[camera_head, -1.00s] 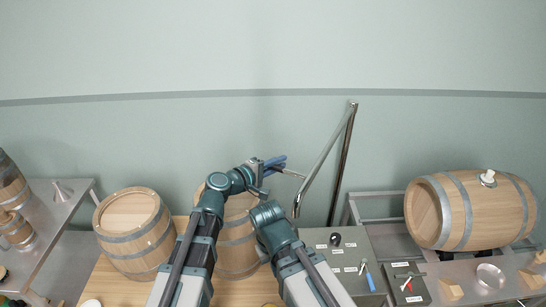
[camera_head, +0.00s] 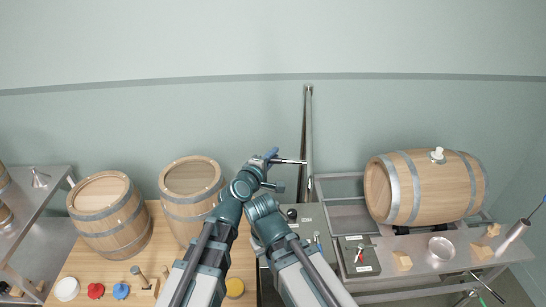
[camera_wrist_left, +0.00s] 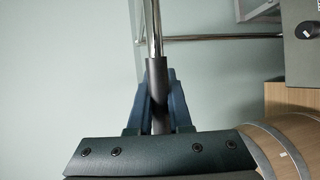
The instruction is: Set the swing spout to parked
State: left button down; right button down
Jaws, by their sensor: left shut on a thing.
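The swing spout (camera_head: 304,130) is a chrome pipe that hangs from the top of an upright post (camera_head: 309,140) near the back wall. In the head view, the pipe and post nearly line up. A thin rod with a dark grip (camera_wrist_left: 157,77) sticks out from the spout's lower end. My left gripper (camera_head: 272,156) is shut on this grip; in the left wrist view its blue fingers close around it. My right arm is folded beside the left one, and I cannot make out its gripper.
Two upright barrels (camera_head: 110,215) (camera_head: 192,200) stand on a wooden table at left. A barrel (camera_head: 426,187) lies on a steel rack at right. A grey labelled panel (camera_head: 307,222) lies below the spout. The wall above is clear.

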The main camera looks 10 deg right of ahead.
dwell(0.3)
pick_arm(q)
jog(key=c, duration=0.8)
grip_release()
jog(key=shift+w, duration=0.1)
jog(key=shift+c, duration=0.2)
